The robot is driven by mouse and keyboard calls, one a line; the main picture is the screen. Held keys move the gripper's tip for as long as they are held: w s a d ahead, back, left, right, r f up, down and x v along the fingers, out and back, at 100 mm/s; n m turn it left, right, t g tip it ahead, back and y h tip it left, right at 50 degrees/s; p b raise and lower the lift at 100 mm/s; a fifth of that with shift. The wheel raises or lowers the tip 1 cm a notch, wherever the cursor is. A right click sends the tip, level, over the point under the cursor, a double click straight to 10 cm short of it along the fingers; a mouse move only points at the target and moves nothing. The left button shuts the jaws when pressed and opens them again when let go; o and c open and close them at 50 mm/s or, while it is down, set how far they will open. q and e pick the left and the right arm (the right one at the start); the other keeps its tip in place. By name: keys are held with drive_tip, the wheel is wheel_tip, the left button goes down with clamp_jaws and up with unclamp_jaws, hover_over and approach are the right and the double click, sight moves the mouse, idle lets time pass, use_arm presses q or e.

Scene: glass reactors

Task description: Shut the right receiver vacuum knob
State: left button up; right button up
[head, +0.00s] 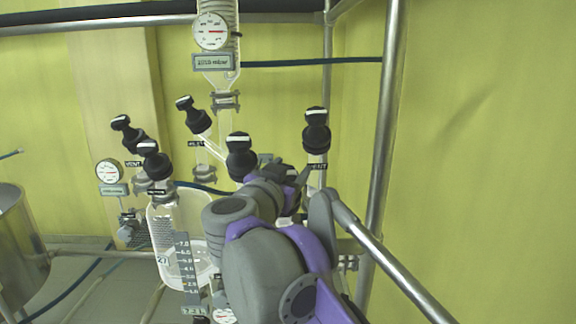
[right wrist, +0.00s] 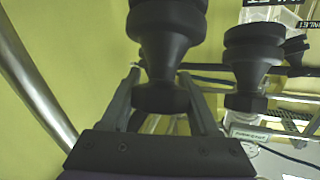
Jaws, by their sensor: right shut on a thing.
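My right gripper (right wrist: 160,92) has its two fingers around the lower end of a black knob (right wrist: 165,40) in the right wrist view, and it is shut on it. In the head view the right gripper (head: 300,180) is partly hidden by my own wrist, so I cannot tell surely which knob it holds. Two black knobs with white stripes are near it: one just left of it (head: 240,157), and one above a VENT label (head: 316,132). The knob's turn position is not clear. My left gripper is not in view.
Another black knob (right wrist: 254,58) stands close beside the held one. A steel post (head: 384,150) and a slanted rail (head: 395,265) flank the arm on the right. A clear glass vessel (head: 168,245) and several black knobs are at left, with a gauge (head: 211,31) above.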

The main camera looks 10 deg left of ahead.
idle(0.4)
drive_tip(key=o, duration=1.4)
drive_tip(key=s, duration=0.3)
drive_tip(key=s+b, duration=0.1)
drive_tip(key=s, duration=0.6)
drive_tip(key=shift+s+a+r, duration=0.15)
drive_tip(key=shift+s+a, duration=0.2)
drive_tip(key=shift+a, duration=0.05)
